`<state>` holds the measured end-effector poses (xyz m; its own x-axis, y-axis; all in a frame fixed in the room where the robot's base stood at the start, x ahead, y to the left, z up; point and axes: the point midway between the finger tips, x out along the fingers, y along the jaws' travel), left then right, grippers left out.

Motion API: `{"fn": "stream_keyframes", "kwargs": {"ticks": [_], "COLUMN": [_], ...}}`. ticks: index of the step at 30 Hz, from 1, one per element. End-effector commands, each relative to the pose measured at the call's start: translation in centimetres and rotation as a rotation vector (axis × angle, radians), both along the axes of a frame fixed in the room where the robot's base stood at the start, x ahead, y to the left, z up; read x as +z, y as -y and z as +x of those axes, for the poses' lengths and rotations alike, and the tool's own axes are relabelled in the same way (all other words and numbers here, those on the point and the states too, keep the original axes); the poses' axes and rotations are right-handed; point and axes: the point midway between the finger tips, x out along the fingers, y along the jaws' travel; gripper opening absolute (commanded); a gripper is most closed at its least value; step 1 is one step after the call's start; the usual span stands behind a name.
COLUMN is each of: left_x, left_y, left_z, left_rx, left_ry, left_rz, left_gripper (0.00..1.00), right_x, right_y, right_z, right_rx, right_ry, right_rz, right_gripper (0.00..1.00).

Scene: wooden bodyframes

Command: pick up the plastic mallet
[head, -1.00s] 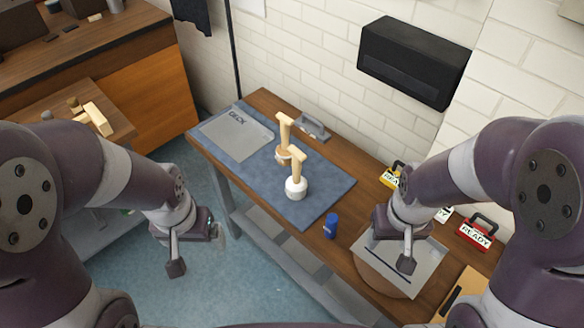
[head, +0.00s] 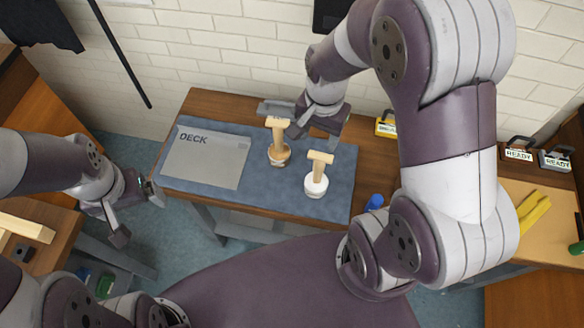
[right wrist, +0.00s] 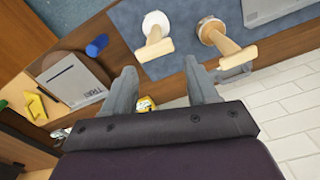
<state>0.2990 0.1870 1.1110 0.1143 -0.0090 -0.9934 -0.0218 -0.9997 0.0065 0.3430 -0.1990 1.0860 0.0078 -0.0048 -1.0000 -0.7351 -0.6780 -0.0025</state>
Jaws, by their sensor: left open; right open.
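Two mallets stand head-down on the blue mat (head: 265,180), handles up. The plastic mallet (head: 316,184) has a white head and a pale wooden handle; it also shows in the right wrist view (right wrist: 155,24). The other mallet (head: 279,157) has a brown wooden head and stands to its left and further back. My right gripper (head: 318,122) is open and empty above the back of the table, behind the mallets. In the right wrist view, its fingers (right wrist: 158,76) are apart, with the plastic mallet beyond them. My left gripper (head: 136,212) is open and empty, left of the table.
A grey plate marked DECK (head: 204,158) lies on the mat's left. A grey metal tool (head: 276,108) lies behind the mallets. A blue can (head: 374,202) is at the right of the mat.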

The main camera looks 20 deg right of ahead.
Motion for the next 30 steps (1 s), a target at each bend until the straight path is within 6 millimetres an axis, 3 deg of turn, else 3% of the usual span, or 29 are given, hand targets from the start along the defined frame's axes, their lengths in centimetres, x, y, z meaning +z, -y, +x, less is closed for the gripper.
{"fn": "stream_keyframes", "kwargs": {"ticks": [6,13,20,24,30], "left_x": [0.1,0.7,1.3,2.0,2.0], "left_y": [0.0,0.0,0.0,0.0,0.0], "left_z": [0.0,0.0,0.0,0.0,0.0], "left_rx": [0.0,0.0,0.0,0.0,0.0], "left_ry": [0.0,0.0,0.0,0.0,0.0], "left_rz": [0.0,0.0,0.0,0.0,0.0], "left_gripper": [0.93,0.93,0.93,0.93,0.93], "right_x": [-0.4,-5.4,-8.4,-11.2,-12.6], "right_y": [0.0,0.0,0.2,0.5,0.5], "right_z": [-0.2,-0.3,-0.3,-0.2,-0.2], "right_rx": [-0.103,-0.109,-0.108,-0.107,-0.107], "right_ry": [-0.014,-0.016,-0.016,-0.015,-0.01], "right_rz": [0.001,0.001,0.001,0.001,0.001], "right_gripper": [0.58,0.58,0.58,0.58,0.58]}}
